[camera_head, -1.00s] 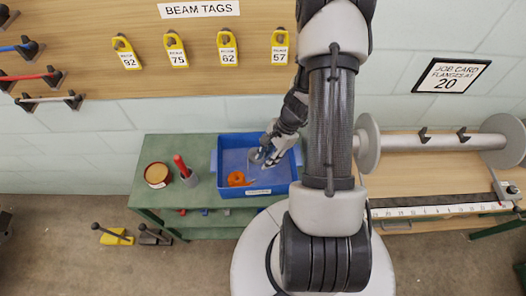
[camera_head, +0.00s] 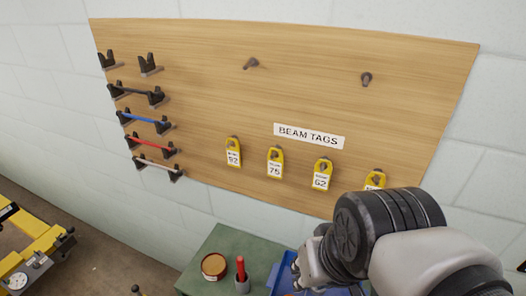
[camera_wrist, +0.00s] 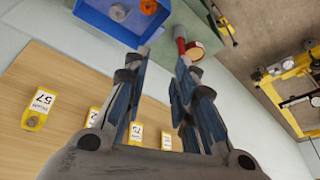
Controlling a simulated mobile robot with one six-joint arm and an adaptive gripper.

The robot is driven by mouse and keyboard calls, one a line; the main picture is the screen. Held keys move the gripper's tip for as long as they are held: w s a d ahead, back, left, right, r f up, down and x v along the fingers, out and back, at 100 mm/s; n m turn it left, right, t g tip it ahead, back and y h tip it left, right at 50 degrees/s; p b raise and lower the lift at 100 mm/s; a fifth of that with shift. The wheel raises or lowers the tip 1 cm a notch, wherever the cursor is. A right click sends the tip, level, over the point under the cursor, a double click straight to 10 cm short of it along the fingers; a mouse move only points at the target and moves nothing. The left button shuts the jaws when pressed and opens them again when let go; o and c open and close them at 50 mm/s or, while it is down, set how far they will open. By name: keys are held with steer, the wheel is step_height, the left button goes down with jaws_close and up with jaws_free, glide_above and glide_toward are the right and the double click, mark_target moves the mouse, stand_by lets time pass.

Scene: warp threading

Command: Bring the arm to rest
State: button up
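My gripper (camera_wrist: 162,60) is open in the wrist view, with its two fingers apart and nothing between them. The fingers point toward the green bench and the blue bin (camera_wrist: 88,22), and the gripper is clear of both. In the head view my arm fills the lower right, its joints folded in front of the bin (camera_head: 283,272); the fingers cannot be made out there.
The wooden board (camera_head: 300,90) carries yellow tags (camera_head: 275,162) and racks with coloured rods (camera_head: 148,122). A round tin (camera_head: 214,266) and a red-handled tool (camera_head: 241,270) stand on the green bench (camera_head: 232,243). An orange item (camera_wrist: 148,6) and grey ring (camera_wrist: 117,12) lie in the bin.

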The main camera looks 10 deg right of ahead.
steer(key=shift+s+r+n+t, duration=0.3)
steer(key=shift+s+r+n, duration=0.25)
steer(key=shift+s, duration=0.3)
steer(key=shift+f, duration=0.1)
